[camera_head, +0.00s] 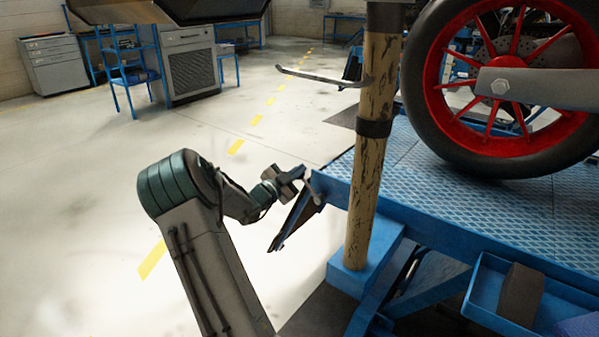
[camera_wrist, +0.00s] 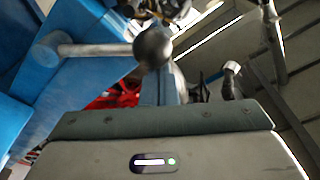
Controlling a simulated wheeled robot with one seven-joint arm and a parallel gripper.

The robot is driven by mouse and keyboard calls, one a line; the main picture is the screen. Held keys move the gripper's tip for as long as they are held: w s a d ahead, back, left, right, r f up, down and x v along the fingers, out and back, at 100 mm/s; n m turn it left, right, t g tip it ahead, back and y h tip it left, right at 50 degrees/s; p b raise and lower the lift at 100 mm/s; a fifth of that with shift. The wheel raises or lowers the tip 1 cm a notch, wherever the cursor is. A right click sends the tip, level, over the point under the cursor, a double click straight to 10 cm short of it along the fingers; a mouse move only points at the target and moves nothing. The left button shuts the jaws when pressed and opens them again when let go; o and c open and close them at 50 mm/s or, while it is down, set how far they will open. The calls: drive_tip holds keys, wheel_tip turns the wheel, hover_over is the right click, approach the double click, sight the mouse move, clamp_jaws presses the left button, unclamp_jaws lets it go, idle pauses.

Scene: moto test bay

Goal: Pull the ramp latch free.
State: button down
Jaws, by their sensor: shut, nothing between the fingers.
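The latch appears to be a grey rod ending in a black ball knob (camera_wrist: 153,46). In the wrist view it sticks out sideways from a round blue boss on a blue part. The knob stands just beyond my gripper's housing, and I cannot tell whether they touch. In the head view my gripper (camera_head: 299,175) is at the near left corner of the blue lift platform (camera_head: 440,210), beside a small pale piece. It is shut and empty; its fingertips are hard to make out. The narrow ramp flap (camera_head: 296,220) hangs tilted down below this corner.
A motorcycle wheel (camera_head: 505,85) with red spokes rests on the platform. A blue tray (camera_head: 487,297) hangs at the front right.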

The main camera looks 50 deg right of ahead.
idle(0.4)
drive_tip(key=s+a+r+p, duration=0.1)
drive_tip(key=a+r+p, duration=0.1)
drive_tip(key=a, duration=0.7)
drive_tip(key=shift+s, duration=0.4)
drive_tip(key=shift+a+r, duration=0.1)
drive_tip(key=shift+r, duration=0.05)
